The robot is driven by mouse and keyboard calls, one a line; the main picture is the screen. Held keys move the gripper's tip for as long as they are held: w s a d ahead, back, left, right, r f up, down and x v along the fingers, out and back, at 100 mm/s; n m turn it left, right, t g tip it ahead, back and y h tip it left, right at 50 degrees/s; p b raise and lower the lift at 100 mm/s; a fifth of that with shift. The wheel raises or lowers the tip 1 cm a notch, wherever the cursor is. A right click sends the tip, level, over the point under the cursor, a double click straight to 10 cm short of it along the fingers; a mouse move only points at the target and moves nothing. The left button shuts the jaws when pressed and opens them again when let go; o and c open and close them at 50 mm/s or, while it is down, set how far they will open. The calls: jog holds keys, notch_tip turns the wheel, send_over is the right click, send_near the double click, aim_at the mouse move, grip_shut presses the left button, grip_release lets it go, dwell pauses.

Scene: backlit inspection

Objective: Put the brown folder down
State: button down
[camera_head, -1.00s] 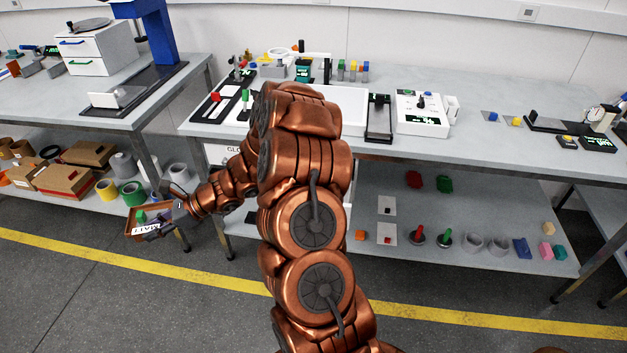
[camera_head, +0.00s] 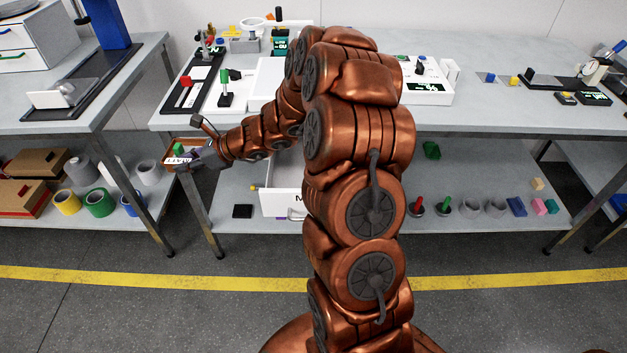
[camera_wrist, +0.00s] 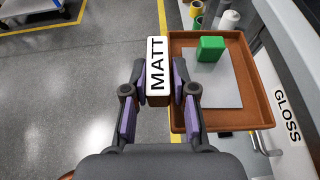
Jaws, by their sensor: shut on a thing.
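The brown folder (camera_wrist: 256,105) is a shallow, brown-rimmed tray with a grey sheet (camera_wrist: 207,92) and a green block (camera_wrist: 210,48) lying in it. A white tab marked MATT (camera_wrist: 157,68) is at its left edge in the wrist view. My gripper (camera_wrist: 157,86) is shut on this tab, one finger on each side. In the head view, my gripper (camera_head: 192,160) holds the folder in front of the bench, near its left leg and below the worktop's height. The folder looks roughly level and is partly hidden by my gripper there.
A white front marked GLOSS (camera_wrist: 287,115) is right of the folder. The bench top (camera_head: 480,118) holds devices. Left shelf holds tape rolls (camera_head: 67,202) and boxes.

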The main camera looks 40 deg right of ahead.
jog(key=shift+w+a+m+t+h+b, duration=0.15)
jog(key=shift+w+m+t+h+b, duration=0.35)
jog(key=shift+b, duration=0.7)
jog(key=shift+w+r+m+t+h+b, duration=0.4)
jog(key=shift+m+h+b, duration=0.3)
jog(key=shift+b, duration=0.45)
jog(key=shift+d+r+m+t+h+b, duration=0.4)
jog(key=shift+m+h+b, duration=0.3)
jog(key=shift+b, duration=0.55)
jog(key=shift+w+d+r+m+t+h+b, duration=0.15)
jog(key=shift+d+r+m+t+h+b, duration=0.15)
jog(key=shift+d+r+m+b, duration=0.35)
jog(key=w+d+r+n+y, duration=0.1)
jog(key=w+d+r+n, duration=0.1)
jog(key=d+r, duration=0.4)
jog(key=s+d+n+g+y, duration=0.25)
jog(key=s+d, duration=0.45)
jog(key=d, duration=0.5)
jog(key=s+d+f+n+y+p, duration=0.1)
jog(key=s+d+f, duration=0.2)
jog(key=s+d, duration=0.45)
jog(key=s+d+f+y+p, duration=0.1)
jog(key=s+d+f, duration=0.4)
jog(key=s, duration=0.4)
jog(key=g+b, duration=0.1)
jog(key=b, duration=0.2)
send_over(300, 178)
notch_tip(300, 178, down, 9)
jog(key=shift+f, duration=2.85)
